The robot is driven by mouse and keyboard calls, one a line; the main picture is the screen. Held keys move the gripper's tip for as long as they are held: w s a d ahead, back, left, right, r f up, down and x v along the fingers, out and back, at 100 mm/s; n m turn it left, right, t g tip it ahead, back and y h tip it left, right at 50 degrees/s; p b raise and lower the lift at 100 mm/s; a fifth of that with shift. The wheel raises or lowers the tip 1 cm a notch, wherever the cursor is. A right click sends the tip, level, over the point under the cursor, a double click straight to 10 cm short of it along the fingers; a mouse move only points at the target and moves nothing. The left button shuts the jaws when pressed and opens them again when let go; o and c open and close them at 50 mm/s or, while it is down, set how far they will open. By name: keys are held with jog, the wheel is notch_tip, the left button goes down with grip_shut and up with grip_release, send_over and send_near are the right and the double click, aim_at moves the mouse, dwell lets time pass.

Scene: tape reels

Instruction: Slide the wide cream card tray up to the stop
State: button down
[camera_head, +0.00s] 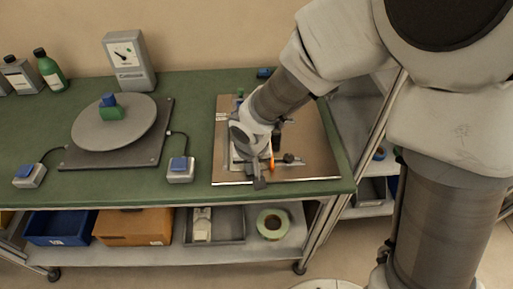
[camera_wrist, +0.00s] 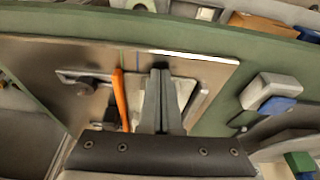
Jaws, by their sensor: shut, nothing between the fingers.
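A pale cream piece that looks like the card tray (camera_wrist: 184,90) lies on the brown board, partly hidden behind my fingers in the wrist view. In the head view only a pale strip of it (camera_head: 236,157) shows beside my wrist. My gripper (camera_wrist: 160,73) is shut and empty, its dark fingers together over the tray area. In the head view its tip (camera_head: 259,183) appears near the board's front edge. I cannot tell whether the fingers touch the tray. An orange upright piece (camera_wrist: 120,98) stands beside the fingers. I cannot make out the stop clearly.
The brown board (camera_head: 315,160) lies on the green table (camera_head: 200,105). A dark rod with a knob (camera_head: 290,158) lies right of the gripper. A grey turntable (camera_head: 85,133) and a small box with a blue button (camera_head: 180,170) stand left.

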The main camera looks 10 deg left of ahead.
jog(key=shift+w, duration=0.15)
jog(key=shift+w+a+b, duration=0.15)
jog(key=shift+w+a, duration=0.05)
jog(key=shift+w, duration=0.55)
jog(key=shift+w+a+b, duration=0.1)
jog(key=shift+w+a, duration=0.1)
jog(key=shift+w, duration=0.55)
jog(key=shift+w+a+b, duration=0.15)
jog(key=shift+w+a, duration=0.05)
jog(key=shift+w, duration=0.55)
